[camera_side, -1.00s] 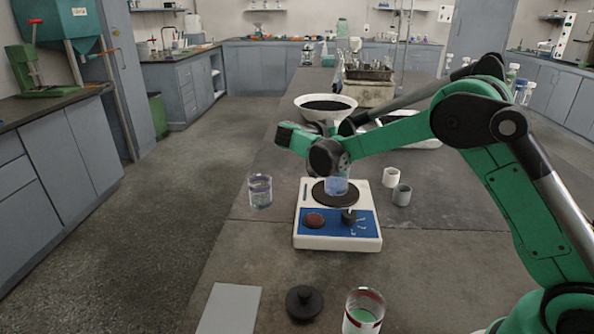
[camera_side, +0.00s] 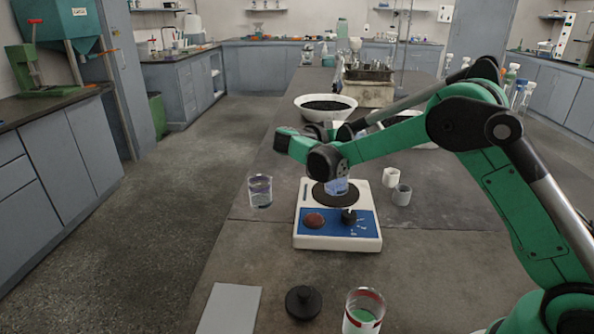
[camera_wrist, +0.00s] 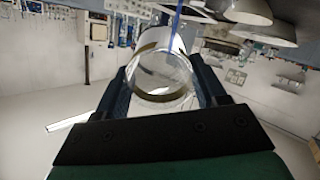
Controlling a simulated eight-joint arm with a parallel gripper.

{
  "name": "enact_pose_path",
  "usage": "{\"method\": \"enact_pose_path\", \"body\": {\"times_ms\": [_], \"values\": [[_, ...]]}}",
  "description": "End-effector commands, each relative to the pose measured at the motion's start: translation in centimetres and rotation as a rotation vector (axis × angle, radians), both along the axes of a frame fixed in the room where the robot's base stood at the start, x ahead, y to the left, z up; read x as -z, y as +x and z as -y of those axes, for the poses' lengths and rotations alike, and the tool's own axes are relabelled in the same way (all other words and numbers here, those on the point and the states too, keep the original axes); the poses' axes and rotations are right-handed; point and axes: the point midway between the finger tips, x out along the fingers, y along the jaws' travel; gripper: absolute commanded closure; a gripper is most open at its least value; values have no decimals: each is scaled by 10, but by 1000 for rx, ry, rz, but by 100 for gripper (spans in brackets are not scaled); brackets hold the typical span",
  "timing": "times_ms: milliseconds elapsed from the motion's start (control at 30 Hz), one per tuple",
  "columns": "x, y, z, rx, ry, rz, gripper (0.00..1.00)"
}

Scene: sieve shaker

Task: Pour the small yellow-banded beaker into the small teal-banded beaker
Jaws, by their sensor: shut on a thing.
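My gripper (camera_wrist: 160,78) is shut on a clear glass beaker (camera_wrist: 162,68), with one finger on each side. This held beaker shows a dull yellow-brown ring. A thin blue streak (camera_wrist: 178,18) runs from near its far edge to the top of the wrist view. The wrist view shows the room upside down. In the side view my wrist hides the held beaker and the fingertips. A small glass vessel with blue in it (camera_side: 337,187) shows at the hotplate, just below my wrist; its band cannot be made out.
The white hotplate (camera_side: 337,243) has a blue panel. A glass beaker (camera_side: 260,190) with dark contents is left of it. Two small cups (camera_side: 391,177) (camera_side: 401,195) are to the right. A white bowl (camera_side: 325,108) is behind. A red-banded beaker (camera_side: 363,312) and black knobbed weight (camera_side: 303,302) are in front.

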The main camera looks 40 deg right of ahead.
Motion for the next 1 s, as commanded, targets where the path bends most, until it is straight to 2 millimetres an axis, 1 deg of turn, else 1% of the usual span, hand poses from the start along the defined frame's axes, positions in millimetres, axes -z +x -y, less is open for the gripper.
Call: {"method": "enact_pose_path", "body": {"times_ms": [1000], "values": [[-1, 0, -2, 0, -57, 3, 91]]}}
